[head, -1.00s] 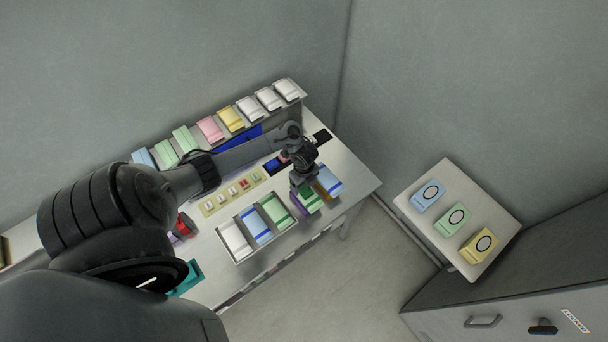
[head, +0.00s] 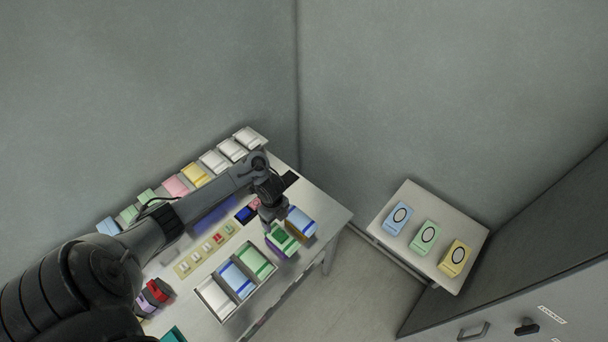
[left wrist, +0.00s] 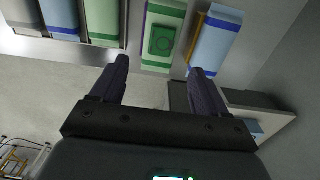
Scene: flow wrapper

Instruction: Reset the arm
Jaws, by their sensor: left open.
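My left arm reaches in from the left over the work table (head: 335,212). My left gripper (head: 268,218) is above the right part of the table, close to a green-and-white pack (head: 283,238). In the left wrist view the two dark fingers (left wrist: 155,85) are spread wide with nothing between them. The green pack (left wrist: 162,40) lies beyond the fingertips there, with a darker green piece on its top. A blue-and-white pack (head: 301,222) is right of it and also shows in the left wrist view (left wrist: 215,42). My right gripper is not in view.
A tray (head: 222,317) holds white, blue and green packs. A row of coloured packs (head: 194,175) stands along the table's back. A side table (head: 412,193) at right carries blue, green and yellow boxes. A grey cabinet (head: 520,270) stands at lower right. Walls close the back.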

